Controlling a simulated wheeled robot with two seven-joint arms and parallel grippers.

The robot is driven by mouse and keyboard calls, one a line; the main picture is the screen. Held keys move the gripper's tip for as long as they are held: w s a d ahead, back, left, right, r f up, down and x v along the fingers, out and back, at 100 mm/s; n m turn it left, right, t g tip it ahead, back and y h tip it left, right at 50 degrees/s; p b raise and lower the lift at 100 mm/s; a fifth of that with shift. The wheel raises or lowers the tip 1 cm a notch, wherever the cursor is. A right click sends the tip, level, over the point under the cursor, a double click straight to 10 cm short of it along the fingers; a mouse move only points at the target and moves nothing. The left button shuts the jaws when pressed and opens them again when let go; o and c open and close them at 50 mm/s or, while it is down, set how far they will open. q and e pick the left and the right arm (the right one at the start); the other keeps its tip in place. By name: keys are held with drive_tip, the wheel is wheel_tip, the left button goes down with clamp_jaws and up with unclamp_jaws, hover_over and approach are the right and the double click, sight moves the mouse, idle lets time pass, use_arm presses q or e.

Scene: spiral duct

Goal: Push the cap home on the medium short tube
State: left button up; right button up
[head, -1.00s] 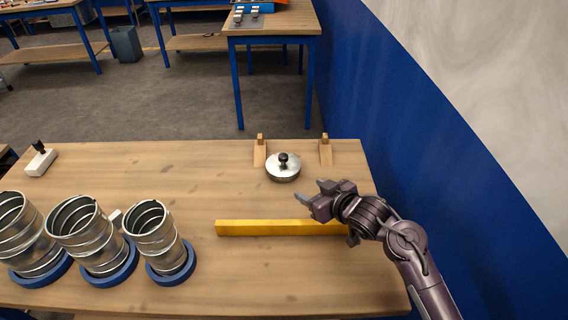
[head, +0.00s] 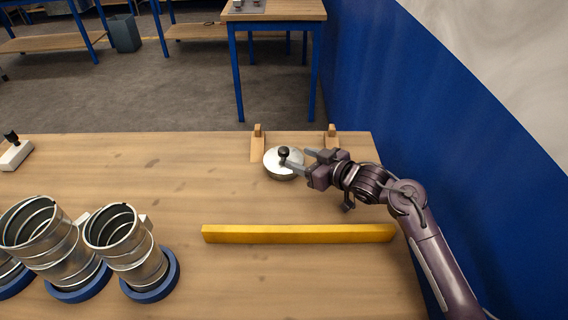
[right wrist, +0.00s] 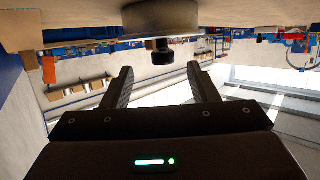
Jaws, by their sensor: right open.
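The cap (head: 276,170) is a round silver lid with a black knob (head: 284,152); it sits on the table near the far edge, off the tubes. Several silver ribbed tubes stand tilted in blue rings at the left: the rightmost (head: 135,262), the middle one (head: 50,255), and one cut off by the left edge. I cannot tell which is the medium short one. My right gripper (head: 297,158) is open, fingers pointing left at the knob. In the right wrist view the knob (right wrist: 163,54) shows between and beyond the open fingertips (right wrist: 160,68). My left gripper is not in view.
A yellow bar (head: 300,234) lies across the table in front of the cap. Two small wooden stops (head: 258,145) stand behind it. A white block with a black knob (head: 15,155) is at the far left. The middle of the table is clear.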

sight(288, 153)
drive_tip(key=shift+x, duration=0.9)
drive_tip(key=x, duration=0.1)
drive_tip(key=p+x, duration=0.1)
drive_tip(key=x, duration=0.2)
drive_tip(key=shift+a+r+p, duration=0.25)
drive_tip(key=shift+a+p, duration=0.05)
drive_tip(key=shift+w+a+f, duration=0.25)
drive_tip(key=shift+w+a, duration=0.1)
drive_tip(key=shift+c, duration=0.6)
drive_tip(key=c, duration=1)
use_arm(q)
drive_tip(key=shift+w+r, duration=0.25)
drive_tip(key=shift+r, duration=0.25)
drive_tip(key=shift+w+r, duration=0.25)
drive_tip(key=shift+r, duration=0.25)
use_arm(e)
drive_tip(key=shift+c, duration=0.2)
drive_tip(key=shift+r, duration=0.15)
